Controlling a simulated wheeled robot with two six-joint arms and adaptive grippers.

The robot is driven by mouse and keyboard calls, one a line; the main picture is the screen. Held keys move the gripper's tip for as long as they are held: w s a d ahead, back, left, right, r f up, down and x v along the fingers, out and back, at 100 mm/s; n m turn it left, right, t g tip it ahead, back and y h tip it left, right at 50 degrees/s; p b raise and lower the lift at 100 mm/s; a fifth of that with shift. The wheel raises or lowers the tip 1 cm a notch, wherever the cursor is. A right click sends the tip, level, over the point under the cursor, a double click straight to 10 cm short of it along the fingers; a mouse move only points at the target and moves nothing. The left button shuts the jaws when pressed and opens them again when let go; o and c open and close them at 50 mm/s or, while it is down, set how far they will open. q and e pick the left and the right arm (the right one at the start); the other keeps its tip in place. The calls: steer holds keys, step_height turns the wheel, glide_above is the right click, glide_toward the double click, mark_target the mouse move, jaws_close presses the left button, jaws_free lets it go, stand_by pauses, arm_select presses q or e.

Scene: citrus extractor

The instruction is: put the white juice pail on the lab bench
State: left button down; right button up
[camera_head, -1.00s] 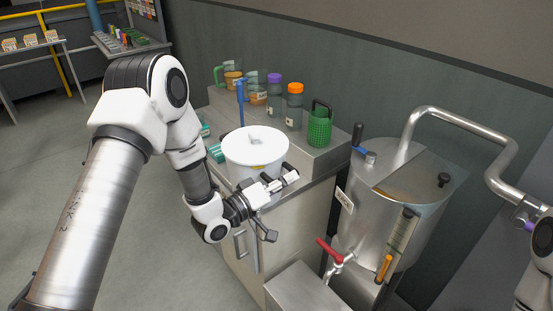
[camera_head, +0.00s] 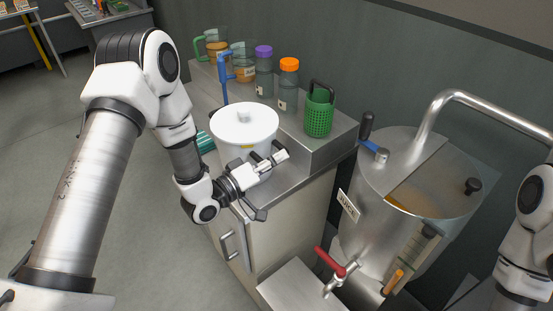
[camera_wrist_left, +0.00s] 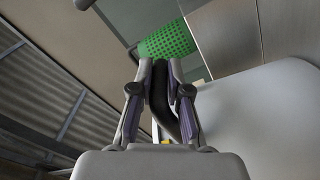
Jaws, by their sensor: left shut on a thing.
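The pail's white wall (camera_wrist_left: 265,115) fills the right of that view. My right gripper is out of view; only part of its arm shows.
A green basket (camera_head: 319,113), an orange-capped bottle (camera_head: 288,88), a purple-capped bottle (camera_head: 264,75) and jugs (camera_head: 243,64) stand on the raised back shelf. A blue upright handle (camera_head: 223,80) is behind the pail. The steel juice tank (camera_head: 385,215) with a red-handled tap stands right of the bench.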

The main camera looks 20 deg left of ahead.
arm_select(q)
steer(key=c, duration=1.3)
jaws_free()
steer(key=shift+s, duration=0.1)
steer(key=shift+o, duration=0.8)
steer(key=shift+s+r, duration=0.15)
steer(key=shift+a, duration=0.1)
steer(key=shift+s+a, duration=0.15)
steer(key=v, duration=1.1)
steer(key=shift+s, duration=0.25)
